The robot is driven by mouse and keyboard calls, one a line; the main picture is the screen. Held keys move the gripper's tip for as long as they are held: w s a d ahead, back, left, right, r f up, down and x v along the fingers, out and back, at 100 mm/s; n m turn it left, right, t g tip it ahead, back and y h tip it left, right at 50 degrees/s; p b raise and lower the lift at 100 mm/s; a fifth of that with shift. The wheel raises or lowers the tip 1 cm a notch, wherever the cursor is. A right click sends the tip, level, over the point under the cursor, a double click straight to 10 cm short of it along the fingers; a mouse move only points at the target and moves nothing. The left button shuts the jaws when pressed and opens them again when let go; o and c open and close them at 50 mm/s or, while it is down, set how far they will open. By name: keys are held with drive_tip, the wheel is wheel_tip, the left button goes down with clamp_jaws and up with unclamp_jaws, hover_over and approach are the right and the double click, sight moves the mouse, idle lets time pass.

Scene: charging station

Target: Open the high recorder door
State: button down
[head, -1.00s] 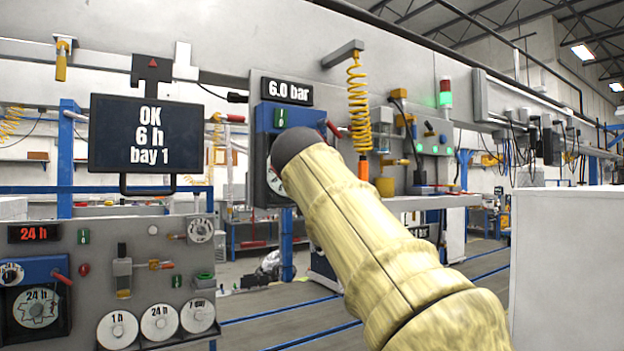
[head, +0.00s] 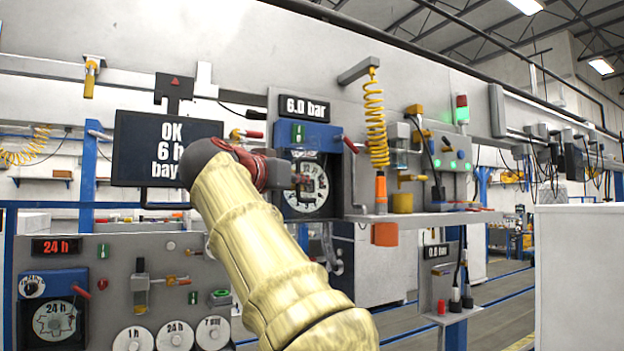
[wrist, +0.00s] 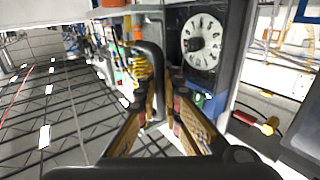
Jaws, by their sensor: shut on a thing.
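The high recorder is the blue-topped black case (head: 309,134) under the 6.0 bar sign, with a round white chart (head: 305,203) behind its front. In the wrist view the chart (wrist: 201,42) shows upside down, right of the fingers. The recorder door has a dark curved handle (wrist: 154,62) between my fingertips. My gripper (head: 300,181) is in front of the chart, coming from the left, and is shut on this handle. In the wrist view my gripper (wrist: 163,78) hides part of the handle. I cannot tell whether the door stands ajar.
A red lever (head: 350,145) sticks out at the recorder's right. A yellow coiled hose (head: 376,120) hangs beside it above a grey shelf (head: 425,216). A black screen (head: 140,150) is behind my arm at left. A lower recorder (head: 55,318) is on the lower left panel.

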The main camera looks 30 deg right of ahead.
drive_tip(key=shift+w+a+f+m+g+h+p, duration=0.1)
drive_tip(key=shift+w+a+m+g+h+p, duration=0.2)
drive_tip(key=shift+a+g+p, duration=0.3)
drive_tip(key=shift+w+a+f+m+g+h+p, duration=0.15)
drive_tip(key=shift+a+m+g+h+p, duration=0.1)
drive_tip(key=shift+a+m+g+p, duration=0.3)
drive_tip(key=shift+w+a+f+m+g+h+p, duration=0.1)
drive_tip(key=shift+w+a+m+g+h+p, duration=0.15)
drive_tip(key=shift+a+g+p, duration=0.35)
drive_tip(key=shift+a, duration=0.15)
drive_tip(key=c, duration=2.4)
unclamp_jaws()
drive_tip(key=shift+o, duration=1)
drive_tip(key=shift+s+a+r+t, duration=0.15)
drive_tip(key=shift+s+a+t, duration=0.05)
drive_tip(key=shift+t, duration=0.05)
drive_tip(key=shift+o, duration=1)
drive_tip(key=shift+d+r, duration=0.1)
